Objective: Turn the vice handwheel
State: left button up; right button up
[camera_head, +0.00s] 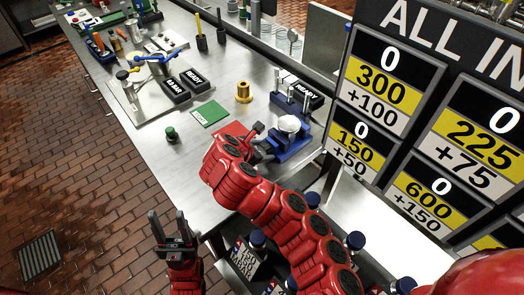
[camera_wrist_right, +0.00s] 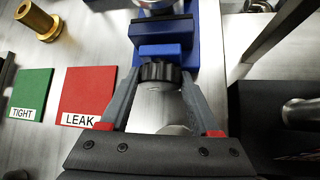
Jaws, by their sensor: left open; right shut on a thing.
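The blue vice (camera_head: 294,142) stands on the bench at the right, with a white round part on it. The vice also shows at the top of the right wrist view (camera_wrist_right: 165,30). Its black ribbed handwheel (camera_wrist_right: 160,72) faces my right gripper (camera_wrist_right: 161,80). The two fingers sit on either side of the handwheel and are shut on it. In the head view my right gripper (camera_head: 259,138) reaches the vice's near side, and the handwheel is mostly hidden there. My left gripper (camera_head: 168,222) is open and empty, off the bench's near edge over the floor.
Red LEAK (camera_wrist_right: 88,92) and green TIGHT (camera_wrist_right: 31,92) cards lie left of the vice. A brass fitting (camera_head: 243,92) and a small green-topped part (camera_head: 171,134) stand on the bench (camera_head: 215,145). A price board (camera_head: 440,90) rises at the right.

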jog(key=shift+d+f+m+t+y+b, duration=0.1)
jog(key=shift+m+t+y+b, duration=0.3)
jog(key=shift+t+b, duration=0.15)
jog(key=shift+t, duration=0.45)
jog(key=o, duration=1.4)
jog(key=shift+s, duration=0.1)
